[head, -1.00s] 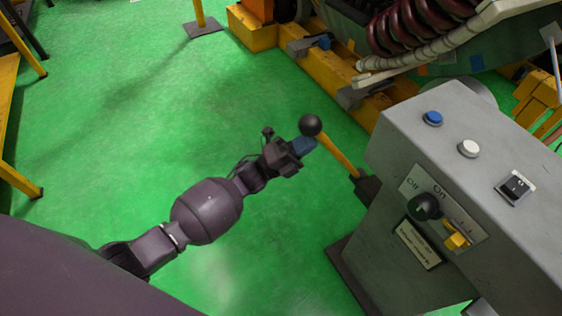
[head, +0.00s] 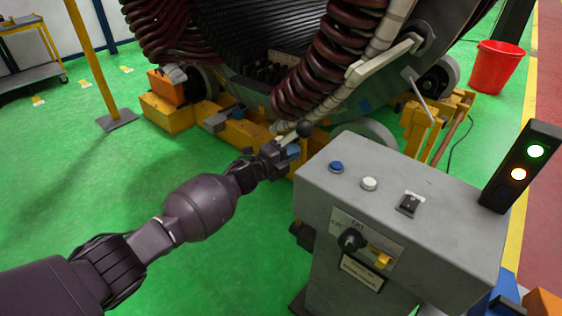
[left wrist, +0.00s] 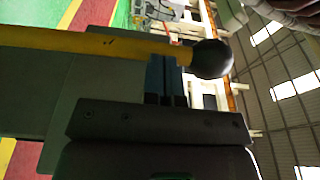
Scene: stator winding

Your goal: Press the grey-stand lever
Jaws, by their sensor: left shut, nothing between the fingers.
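The grey stand (head: 400,215) is at centre right in the head view. Its lever has a black ball knob (head: 304,129), just beyond the stand's left end. In the left wrist view the yellow lever shaft (left wrist: 90,43) runs across the top to the black knob (left wrist: 212,58). My left gripper (head: 293,150) is by the knob in the head view. Its blue fingertips (left wrist: 166,72) are shut and empty, against or very near the shaft beside the knob; I cannot tell whether they touch. The shaft is mostly hidden in the head view. My right gripper is not in view.
The stand's top has a blue button (head: 336,167), a white button (head: 369,184) and a black switch (head: 409,204). A signal post (head: 525,165) shows green and orange-white lights. A large wound machine (head: 270,60) is behind.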

